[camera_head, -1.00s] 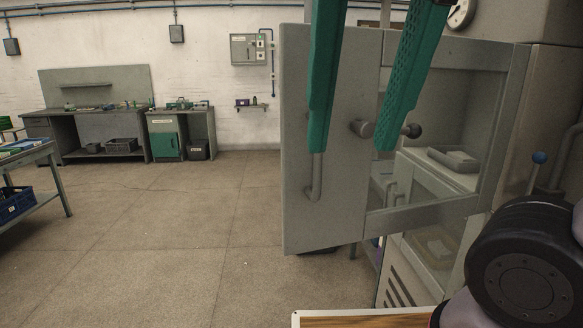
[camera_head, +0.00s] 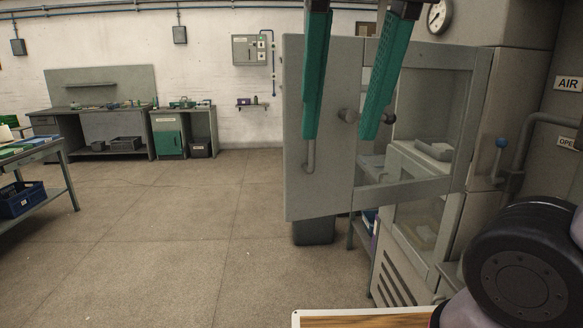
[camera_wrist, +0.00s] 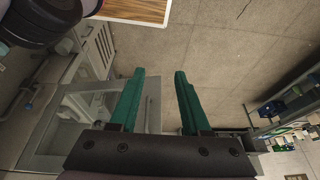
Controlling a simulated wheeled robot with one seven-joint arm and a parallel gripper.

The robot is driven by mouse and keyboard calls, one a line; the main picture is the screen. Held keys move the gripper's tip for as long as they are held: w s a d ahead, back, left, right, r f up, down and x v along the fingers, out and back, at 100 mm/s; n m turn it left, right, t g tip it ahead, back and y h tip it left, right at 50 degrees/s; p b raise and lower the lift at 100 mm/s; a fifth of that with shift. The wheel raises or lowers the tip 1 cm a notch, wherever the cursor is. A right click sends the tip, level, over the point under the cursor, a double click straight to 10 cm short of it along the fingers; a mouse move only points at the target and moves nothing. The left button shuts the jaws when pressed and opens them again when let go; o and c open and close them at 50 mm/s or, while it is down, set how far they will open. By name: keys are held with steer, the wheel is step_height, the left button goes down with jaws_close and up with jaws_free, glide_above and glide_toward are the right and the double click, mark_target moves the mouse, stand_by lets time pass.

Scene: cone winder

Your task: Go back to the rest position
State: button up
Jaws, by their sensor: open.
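My gripper (camera_head: 337,138) hangs from the top of the head view with its two green fingers spread apart and nothing between them. The fingers show in front of the grey machine door (camera_head: 322,190), which stands open with a handle and round knobs; I cannot tell whether they touch it.
The grey machine (camera_head: 470,70) with a glazed front and a blue-knobbed lever (camera_head: 500,144) stands at the right. A dark bin (camera_head: 314,231) is behind the door. A workbench (camera_head: 100,100) is far left, a table with a blue crate (camera_head: 20,199) nearer. Open floor lies between.

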steer(key=w+d+f+m+y, duration=0.1)
steer(key=w+d, duration=0.2)
steer(key=w, duration=0.5)
steer(key=w+d+m, duration=0.1)
steer(key=w+d, duration=0.1)
steer(key=w, duration=0.6)
steer(key=w+d+f+m+t, duration=0.1)
steer(key=w+d, duration=0.4)
steer(key=d, duration=0.3)
steer(key=w+d+f+m+t, duration=0.1)
steer(key=w+d+m, duration=0.1)
steer(key=w+d, duration=0.3)
steer(key=d, duration=0.2)
steer(key=shift+w+d+f+t, duration=0.3)
steer(key=shift+d+f+t, duration=0.05)
steer(key=shift+d+t, duration=0.05)
